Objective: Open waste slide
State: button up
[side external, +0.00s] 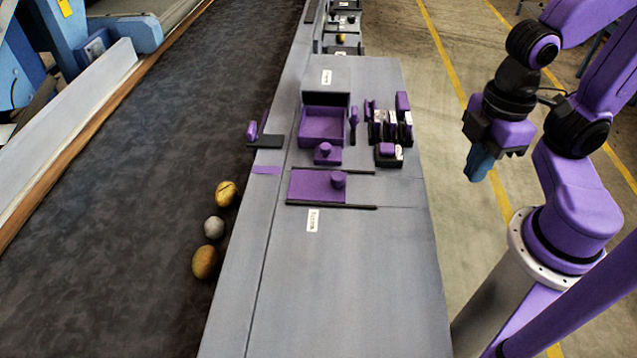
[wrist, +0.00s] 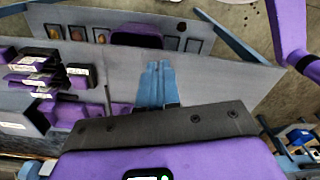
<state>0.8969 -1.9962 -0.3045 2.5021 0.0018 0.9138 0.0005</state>
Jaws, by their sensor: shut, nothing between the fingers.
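A flat purple slide plate (side external: 310,186) lies between two dark rails on the grey worktop. A round purple knob (side external: 338,180) stands near its right end. The small white label (side external: 313,220) in front of it is too small to read, so I cannot confirm that this is the waste slide. The plate fills the left part of the rails; grey surface shows at the right. My gripper (side external: 474,178) hangs right of the worktop, well apart from the slide, with its blue fingers together and empty. The closed fingers also show in the wrist view (wrist: 156,72).
A purple tray (side external: 323,125), a small knobbed block (side external: 327,153) and several dark-and-purple holders (side external: 390,122) stand behind the slide. Several potato-like lumps (side external: 226,193) lie on the dark belt (side external: 150,200) at the left. The worktop's front part (side external: 330,290) is clear.

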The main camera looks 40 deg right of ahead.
jog(key=o, duration=0.5)
jog(key=shift+w+a, duration=0.1)
jog(key=o, duration=0.4)
jog(key=w+a+r+n, duration=0.2)
jog(key=w+a, duration=0.3)
jog(key=w, duration=0.3)
jog(key=shift+r, duration=0.55)
notch_tip(320, 180, up, 4)
jog(key=n, duration=0.3)
send_over(339, 176)
notch_tip(339, 176, down, 17)
jog(key=shift+w+f, duration=0.1)
jog(key=shift+f, duration=0.05)
grip_shut()
